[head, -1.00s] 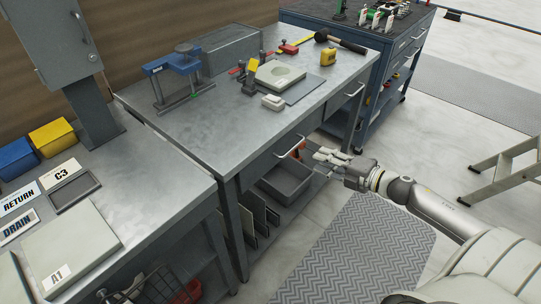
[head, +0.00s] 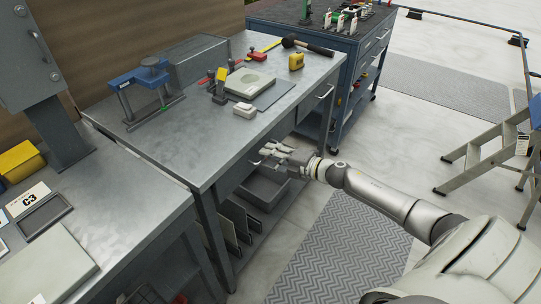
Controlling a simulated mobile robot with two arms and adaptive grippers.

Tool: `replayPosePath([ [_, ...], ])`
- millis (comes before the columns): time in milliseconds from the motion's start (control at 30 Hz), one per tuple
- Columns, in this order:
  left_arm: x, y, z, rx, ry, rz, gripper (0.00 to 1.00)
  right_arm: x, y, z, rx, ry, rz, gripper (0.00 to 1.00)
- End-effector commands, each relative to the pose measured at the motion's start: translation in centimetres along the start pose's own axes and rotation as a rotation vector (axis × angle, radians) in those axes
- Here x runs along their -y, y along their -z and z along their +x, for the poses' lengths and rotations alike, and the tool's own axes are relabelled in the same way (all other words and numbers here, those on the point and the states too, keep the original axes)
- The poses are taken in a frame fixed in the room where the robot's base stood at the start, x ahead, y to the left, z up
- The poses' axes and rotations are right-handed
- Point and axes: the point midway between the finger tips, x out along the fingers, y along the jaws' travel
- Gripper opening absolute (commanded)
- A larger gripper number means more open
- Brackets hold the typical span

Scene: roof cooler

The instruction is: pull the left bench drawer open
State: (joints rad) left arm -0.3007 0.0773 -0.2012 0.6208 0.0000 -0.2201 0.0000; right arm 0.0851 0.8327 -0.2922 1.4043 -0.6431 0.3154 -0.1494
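The steel bench (head: 215,130) runs across the middle of the head view. The left drawer (head: 232,178) is under its front edge; its front looks flush with the bench, and its handle is largely hidden by my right gripper. My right gripper (head: 268,153) is just in front of the left drawer, at its handle. Its fingers look spread, with nothing seen between them; I cannot tell whether they touch the handle. The right drawer's handle (head: 325,92) shows farther along the bench. My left gripper is not in view.
A grey bin (head: 262,190) and upright panels (head: 240,222) are on the shelf below the drawer. A blue tool cabinet (head: 350,75) stands beyond the bench, and a stepladder (head: 480,150) is at the right. The floor mat (head: 340,250) in front is clear.

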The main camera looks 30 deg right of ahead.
Motion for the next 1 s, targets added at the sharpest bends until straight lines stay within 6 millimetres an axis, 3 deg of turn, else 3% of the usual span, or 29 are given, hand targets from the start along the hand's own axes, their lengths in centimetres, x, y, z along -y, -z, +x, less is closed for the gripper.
replayPosePath([
  [367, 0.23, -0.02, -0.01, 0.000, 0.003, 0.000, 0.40, 0.03, 0.02, 0.45, 0.000, 0.001, -0.001, 0.30],
  [600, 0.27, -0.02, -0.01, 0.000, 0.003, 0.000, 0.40, 0.02, 0.02, 0.43, -0.001, 0.001, -0.001, 0.00],
  [1000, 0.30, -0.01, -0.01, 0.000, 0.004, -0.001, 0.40, 0.05, 0.02, 0.41, 0.000, 0.002, -0.001, 0.00],
])
